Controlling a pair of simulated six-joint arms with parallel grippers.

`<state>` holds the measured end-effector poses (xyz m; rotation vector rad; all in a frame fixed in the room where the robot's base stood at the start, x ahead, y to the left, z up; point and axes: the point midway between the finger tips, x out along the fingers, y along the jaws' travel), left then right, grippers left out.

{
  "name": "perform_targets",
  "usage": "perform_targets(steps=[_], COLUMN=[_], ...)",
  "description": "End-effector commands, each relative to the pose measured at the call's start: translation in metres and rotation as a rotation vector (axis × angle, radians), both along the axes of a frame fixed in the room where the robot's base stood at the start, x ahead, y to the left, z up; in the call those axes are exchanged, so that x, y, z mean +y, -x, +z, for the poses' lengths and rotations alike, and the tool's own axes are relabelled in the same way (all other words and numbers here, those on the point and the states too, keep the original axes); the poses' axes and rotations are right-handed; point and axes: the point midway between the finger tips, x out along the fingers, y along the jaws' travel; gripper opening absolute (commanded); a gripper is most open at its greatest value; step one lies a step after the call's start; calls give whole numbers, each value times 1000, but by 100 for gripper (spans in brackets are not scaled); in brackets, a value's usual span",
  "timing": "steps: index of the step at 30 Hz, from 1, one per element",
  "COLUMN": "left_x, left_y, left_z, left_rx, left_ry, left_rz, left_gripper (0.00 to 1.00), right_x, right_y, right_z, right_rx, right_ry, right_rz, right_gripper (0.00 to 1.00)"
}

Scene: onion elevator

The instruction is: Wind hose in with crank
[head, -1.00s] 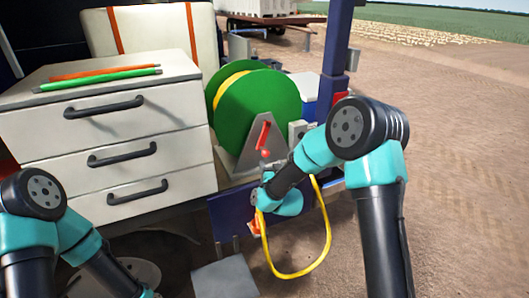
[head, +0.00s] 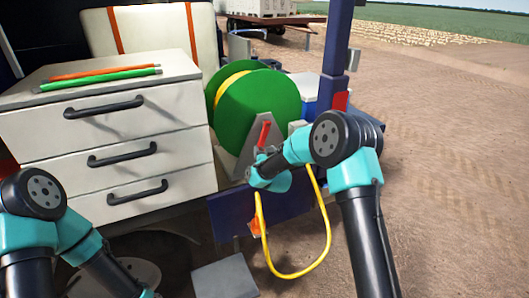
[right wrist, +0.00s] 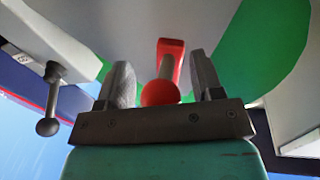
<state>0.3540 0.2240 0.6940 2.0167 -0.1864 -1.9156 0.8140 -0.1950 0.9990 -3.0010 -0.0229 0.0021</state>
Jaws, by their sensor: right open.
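The green hose reel (head: 268,97) stands beside the drawer cabinet, with yellow hose (head: 229,88) wound between its discs. More yellow hose (head: 328,240) hangs in a loop below it. The crank (head: 265,133) has a red arm and points upward on the reel's front. In the right wrist view, the crank's red ball knob (right wrist: 160,92) lies between the two fingers of my open right gripper (right wrist: 160,66), with gaps on both sides. In the head view, my right gripper (head: 262,156) is at the crank, partly hidden by my wrist. My left gripper is out of frame.
The white drawer cabinet (head: 105,130) on the left carries an orange and a green rod (head: 100,80). A blue post (head: 335,50) rises right of the reel. A dark lever with a ball end (right wrist: 48,110) shows in the right wrist view. Open dirt ground lies to the right.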

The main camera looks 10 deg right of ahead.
Motion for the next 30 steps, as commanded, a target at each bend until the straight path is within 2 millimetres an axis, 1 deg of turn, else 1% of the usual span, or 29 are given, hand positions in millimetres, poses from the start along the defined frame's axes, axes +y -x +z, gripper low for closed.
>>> perform_targets(steps=[2,20,21,26,30], left_x=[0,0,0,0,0], left_y=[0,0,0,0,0], left_z=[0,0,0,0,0], left_rx=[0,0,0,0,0], left_ry=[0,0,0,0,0], left_rz=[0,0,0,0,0], left_gripper=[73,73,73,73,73], right_x=[0,0,0,1,9], right_y=[0,0,0,0,-1], right_z=[0,0,0,0,1], right_rx=[0,0,0,0,2], right_ry=[0,0,0,-1,-11], right_rz=[0,0,0,1,9], right_gripper=[59,2,0,0,0])
